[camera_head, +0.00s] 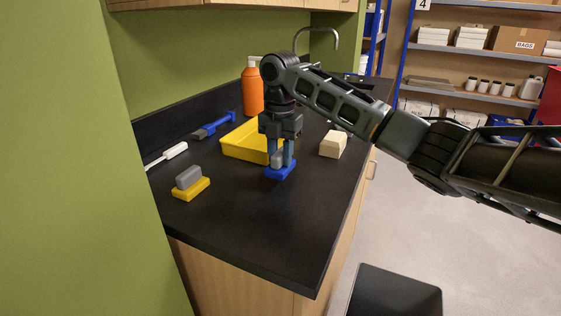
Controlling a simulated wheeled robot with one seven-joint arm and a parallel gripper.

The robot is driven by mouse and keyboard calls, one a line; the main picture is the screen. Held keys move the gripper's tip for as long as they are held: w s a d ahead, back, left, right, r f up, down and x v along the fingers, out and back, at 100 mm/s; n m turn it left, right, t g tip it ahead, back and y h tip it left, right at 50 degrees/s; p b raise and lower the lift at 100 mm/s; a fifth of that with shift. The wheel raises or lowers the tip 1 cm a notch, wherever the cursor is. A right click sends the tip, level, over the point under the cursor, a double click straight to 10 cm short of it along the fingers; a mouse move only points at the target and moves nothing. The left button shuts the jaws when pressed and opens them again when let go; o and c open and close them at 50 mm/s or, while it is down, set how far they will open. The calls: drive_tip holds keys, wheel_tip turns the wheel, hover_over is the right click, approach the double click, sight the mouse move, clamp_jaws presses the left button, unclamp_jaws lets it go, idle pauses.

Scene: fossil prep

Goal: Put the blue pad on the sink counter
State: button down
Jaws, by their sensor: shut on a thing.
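The blue pad (280,173) has a grey grip block on top and is at the black sink counter (262,225), right of the yellow tray. My gripper (282,157) points down and is shut on the pad's grey block, with a finger on each side. The pad looks level and at or very close to the counter surface; I cannot tell whether it touches. The faucet (318,38) rises at the back of the counter. The sink basin is hidden behind my arm.
A yellow pad with grey block (190,183) sits front left. A yellow tray (243,143), blue-handled brush (213,127), white tool (167,156), orange bottle (252,88) and beige block (333,144) surround the pad. The counter's front part is clear.

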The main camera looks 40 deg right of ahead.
sight(281, 151)
drive_tip(key=shift+f, duration=1.25)
drive_tip(key=shift+f, duration=0.1)
drive_tip(key=c, duration=0.8)
unclamp_jaws()
wheel_tip(281, 151, up, 12)
drive_tip(key=shift+r, duration=0.15)
